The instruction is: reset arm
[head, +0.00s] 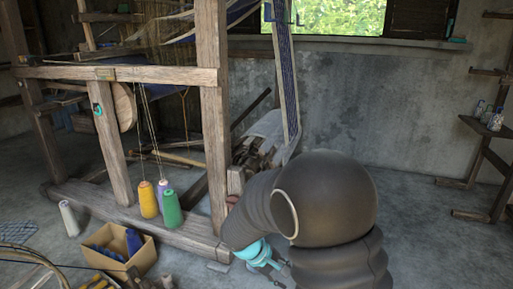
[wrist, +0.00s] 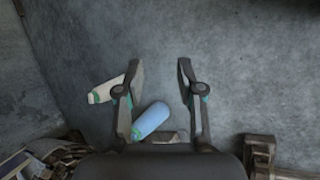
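My gripper (wrist: 161,72) is open in the wrist view, its two fingers apart with only bare grey floor between their tips. In the head view my gripper (head: 281,273) hangs low beside the foot of the wooden loom (head: 212,120), partly hidden by my dark arm. In the wrist view a blue cone or bottle (wrist: 151,120) lies on the floor near the base of the left finger. A whitish cone with a green end (wrist: 105,90) lies just left of that finger, partly hidden. The gripper holds nothing that I can see.
A yellow cone (head: 148,200), a purple cone (head: 163,187) and a green cone (head: 172,209) stand by the loom's lower beam. A cardboard box (head: 143,257) and a white cone (head: 69,219) are at lower left. Floor (head: 425,235) is clear toward the side bench (head: 487,165).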

